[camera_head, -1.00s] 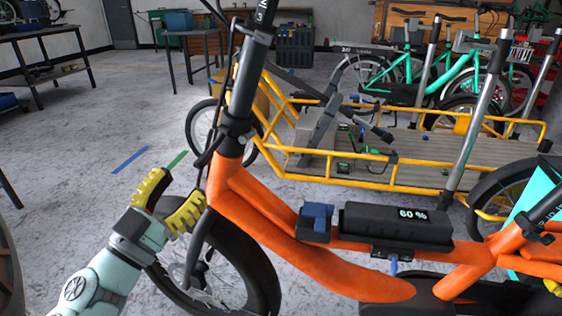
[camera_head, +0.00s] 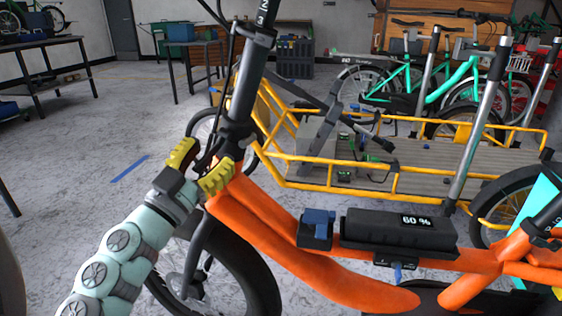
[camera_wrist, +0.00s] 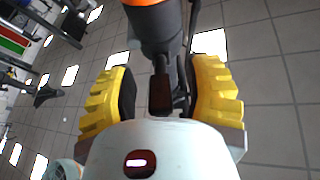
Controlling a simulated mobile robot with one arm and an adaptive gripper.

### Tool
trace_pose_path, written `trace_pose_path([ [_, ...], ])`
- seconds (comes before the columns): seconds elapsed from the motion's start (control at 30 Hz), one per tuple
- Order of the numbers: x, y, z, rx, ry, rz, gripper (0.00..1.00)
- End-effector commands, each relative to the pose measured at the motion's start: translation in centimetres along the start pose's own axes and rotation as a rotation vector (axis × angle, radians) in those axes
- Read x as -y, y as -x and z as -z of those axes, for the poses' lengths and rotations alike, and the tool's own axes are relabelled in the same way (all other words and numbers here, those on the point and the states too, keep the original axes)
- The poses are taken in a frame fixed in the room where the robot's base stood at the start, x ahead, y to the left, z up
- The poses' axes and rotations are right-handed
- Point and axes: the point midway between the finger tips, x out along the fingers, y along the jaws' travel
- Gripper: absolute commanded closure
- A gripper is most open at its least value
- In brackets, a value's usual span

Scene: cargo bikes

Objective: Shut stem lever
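The orange cargo bike (camera_head: 300,262) stands in front of me. Its upright black stem (camera_head: 241,98) rises from the orange frame, with a dark clamp around its lower part. My gripper (camera_head: 207,163) has yellow ribbed fingers and is at the left of the stem's lower end. In the wrist view, the fingers are spread apart on both sides of a narrow dark piece (camera_wrist: 160,93), which looks like the stem lever. A clear gap shows on each side of it. The black stem (camera_wrist: 157,28) is just beyond. The lever's exact angle is hard to tell; my gripper partly hides this area in the head view.
A yellow-railed cargo bike (camera_head: 395,186) stands behind the orange one. A black battery box (camera_head: 385,230) reading 60 % and a blue clamp-like part (camera_head: 317,226) sit on the orange frame. Workbenches (camera_head: 62,40) stand at the back left. The floor at left is mostly clear.

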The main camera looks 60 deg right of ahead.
Motion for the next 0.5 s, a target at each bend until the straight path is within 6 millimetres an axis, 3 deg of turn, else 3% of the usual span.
trace_pose_path([
  [0.07, -0.08, -0.03, 0.01, -0.001, 0.001, -0.002, 0.59],
  [0.43, -0.05, 0.01, 0.0, 0.0, 0.0, -0.001, 0.97],
  [0.5, -0.04, 0.01, 0.0, 0.0, 0.0, -0.001, 1.0],
])
